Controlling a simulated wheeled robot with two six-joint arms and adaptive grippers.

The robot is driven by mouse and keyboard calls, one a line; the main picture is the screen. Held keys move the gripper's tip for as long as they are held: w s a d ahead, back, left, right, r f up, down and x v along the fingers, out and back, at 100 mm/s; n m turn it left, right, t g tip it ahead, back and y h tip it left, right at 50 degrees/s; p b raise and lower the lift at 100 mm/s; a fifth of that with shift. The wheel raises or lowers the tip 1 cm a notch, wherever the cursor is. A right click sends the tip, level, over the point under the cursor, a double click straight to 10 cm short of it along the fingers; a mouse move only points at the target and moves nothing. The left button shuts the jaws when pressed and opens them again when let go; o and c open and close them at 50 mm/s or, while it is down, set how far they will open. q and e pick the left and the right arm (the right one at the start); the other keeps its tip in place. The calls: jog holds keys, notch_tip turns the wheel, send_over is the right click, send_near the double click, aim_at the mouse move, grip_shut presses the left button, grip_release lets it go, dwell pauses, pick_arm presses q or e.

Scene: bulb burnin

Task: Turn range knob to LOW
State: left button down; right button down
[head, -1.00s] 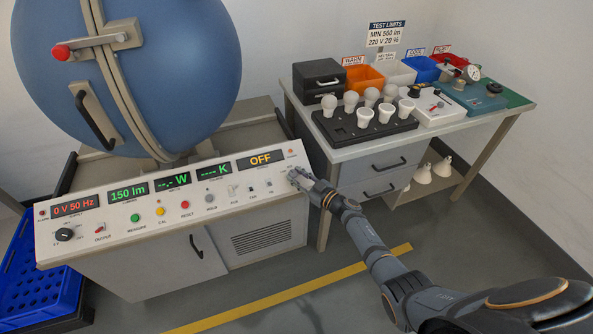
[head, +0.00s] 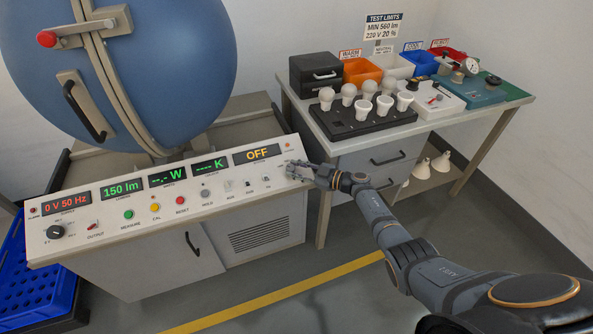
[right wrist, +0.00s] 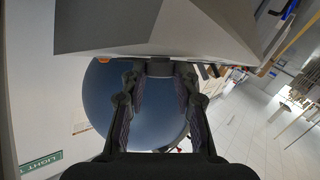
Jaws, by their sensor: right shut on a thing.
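The sloped control panel (head: 135,219) of the console runs below the blue sphere. My right gripper (head: 299,170) is at the panel's right end, beside the OFF display (head: 257,154). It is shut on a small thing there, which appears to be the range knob. The fingers hide the knob, so its pointer and setting cannot be read. In the right wrist view the two fingers (right wrist: 160,75) reach up to the pale panel edge (right wrist: 150,30). My left gripper is not in view.
The blue sphere (head: 175,70) stands behind the panel. Several small switches and buttons, including a red one (head: 181,201), line the panel left of my gripper. A side table (head: 350,145) with a black bulb tray (head: 345,127) stands to the right. A blue crate (head: 35,290) is at lower left.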

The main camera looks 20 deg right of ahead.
jog(key=c, duration=1)
grip_release()
jog(key=shift+s+d, duration=0.1)
jog(key=v, duration=1.1)
jog(key=shift+s+d+r, duration=0.1)
jog(key=shift+s+d, duration=0.05)
jog(key=shift+s, duration=0.15)
